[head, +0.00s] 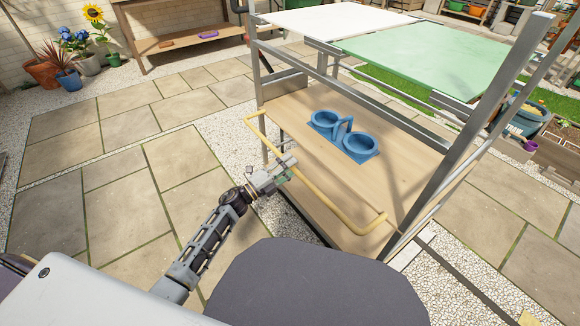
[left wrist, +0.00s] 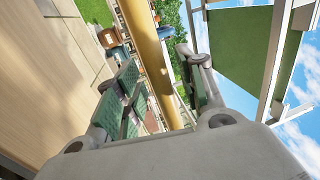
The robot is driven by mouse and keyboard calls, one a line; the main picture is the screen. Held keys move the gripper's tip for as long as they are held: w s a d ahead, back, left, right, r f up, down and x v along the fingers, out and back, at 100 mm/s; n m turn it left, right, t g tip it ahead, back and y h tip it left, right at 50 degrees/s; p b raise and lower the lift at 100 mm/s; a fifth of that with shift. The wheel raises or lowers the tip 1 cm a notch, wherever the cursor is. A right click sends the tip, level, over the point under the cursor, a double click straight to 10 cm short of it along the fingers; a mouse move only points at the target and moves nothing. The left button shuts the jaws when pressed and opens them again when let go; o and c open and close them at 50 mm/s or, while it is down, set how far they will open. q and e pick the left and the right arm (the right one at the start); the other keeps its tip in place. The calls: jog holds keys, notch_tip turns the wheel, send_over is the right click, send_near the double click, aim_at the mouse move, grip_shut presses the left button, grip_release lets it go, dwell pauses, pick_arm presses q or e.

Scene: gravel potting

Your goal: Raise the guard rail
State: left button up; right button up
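The guard rail is a yellow bar (head: 336,211) with bent ends. It runs along the front of the wooden workbench (head: 300,125), standing out from its near edge. My left gripper (head: 283,173) is at the middle stretch of the rail. In the left wrist view, the rail (left wrist: 152,55) passes between the green-padded fingers of this gripper (left wrist: 160,85), which stand apart on either side of it with narrow gaps visible. Whether a pad touches the rail is hard to tell. My right gripper is not in view.
A blue holder with two round cups (head: 343,136) stands on the bench top. Metal posts (head: 475,125) frame the bench, with white and green panels (head: 425,55) above. Flower pots (head: 68,79) and a wooden side table stand far left. Paving at left is clear.

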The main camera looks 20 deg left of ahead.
pick_arm(q)
jog(key=shift+w+d, duration=0.2)
jog(key=shift+w, duration=0.05)
jog(key=shift+r, duration=0.1)
grip_shut()
